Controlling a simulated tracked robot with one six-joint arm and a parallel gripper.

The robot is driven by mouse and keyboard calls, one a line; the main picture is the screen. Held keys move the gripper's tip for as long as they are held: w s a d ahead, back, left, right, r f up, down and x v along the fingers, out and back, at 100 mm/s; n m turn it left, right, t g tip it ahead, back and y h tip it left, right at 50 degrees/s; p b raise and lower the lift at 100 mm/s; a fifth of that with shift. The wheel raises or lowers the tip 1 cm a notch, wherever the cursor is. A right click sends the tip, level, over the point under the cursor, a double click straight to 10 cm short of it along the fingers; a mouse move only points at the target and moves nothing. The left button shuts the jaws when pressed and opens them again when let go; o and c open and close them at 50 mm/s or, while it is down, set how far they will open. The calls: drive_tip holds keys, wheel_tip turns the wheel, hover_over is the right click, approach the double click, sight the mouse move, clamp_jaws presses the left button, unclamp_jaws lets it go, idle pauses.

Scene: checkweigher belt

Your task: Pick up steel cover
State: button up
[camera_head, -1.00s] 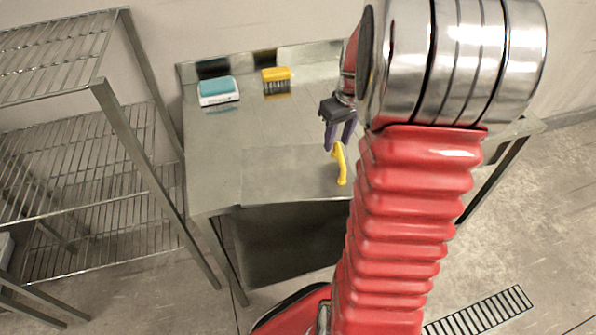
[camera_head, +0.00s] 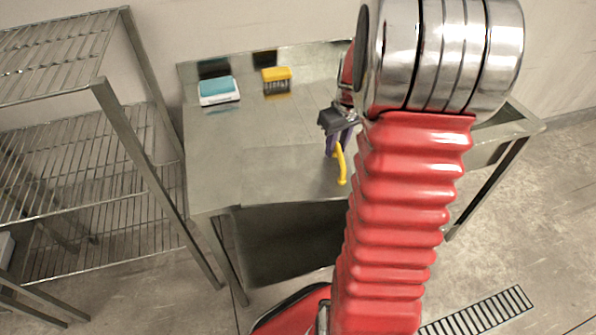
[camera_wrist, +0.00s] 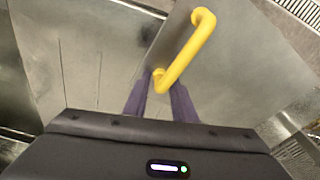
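The steel cover (camera_head: 285,172) is a flat grey plate lying at the front of the steel table, with a yellow bar handle (camera_head: 341,165) standing on it. In the wrist view the cover (camera_wrist: 245,75) spreads to the right and the yellow handle (camera_wrist: 190,48) runs up from between my fingertips. My gripper (camera_head: 338,143) is low over the handle's far end. In the wrist view the two purple fingers of my gripper (camera_wrist: 159,80) stand apart, one on each side of the handle's near end. Contact with it cannot be made out. My arm hides the cover's right part.
A blue-topped white brush or sponge (camera_head: 218,90) and a yellow brush (camera_head: 277,80) stand at the back of the table (camera_head: 215,150). A wire shelf rack (camera_head: 105,190) stands close on the left. The table's left middle is clear.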

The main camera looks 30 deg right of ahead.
clamp_jaws()
idle(1.1)
